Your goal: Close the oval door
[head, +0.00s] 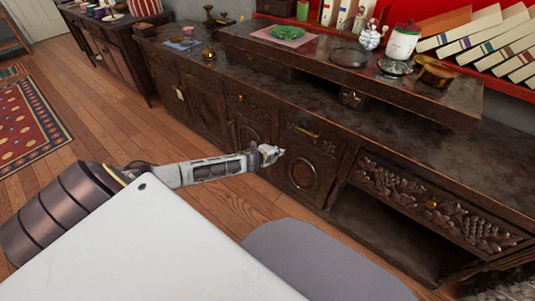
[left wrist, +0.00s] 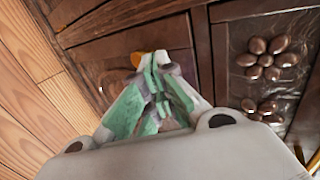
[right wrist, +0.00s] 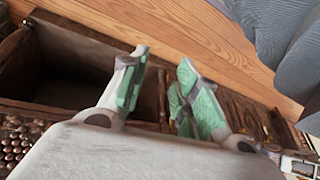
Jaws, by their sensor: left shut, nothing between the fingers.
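The dark wooden cabinet front has a door with an oval ring carving (head: 304,172), right of my left gripper (head: 270,155) in the head view. From this angle I cannot tell whether that door stands slightly ajar. My left gripper's green-padded fingers are shut and empty, close to the cabinet front. In the left wrist view its fingertips (left wrist: 160,68) point at a dark wooden panel, with a small gold piece (left wrist: 137,59) partly hidden behind them. My right gripper (right wrist: 158,78) is open and empty, in front of a dark open compartment (right wrist: 85,65); it is outside the head view.
A brass handle (head: 306,131) sits above the oval carving. A carved drawer front (head: 435,203) lies to the right, over an open recess (head: 375,235). Pots and books stand on top.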

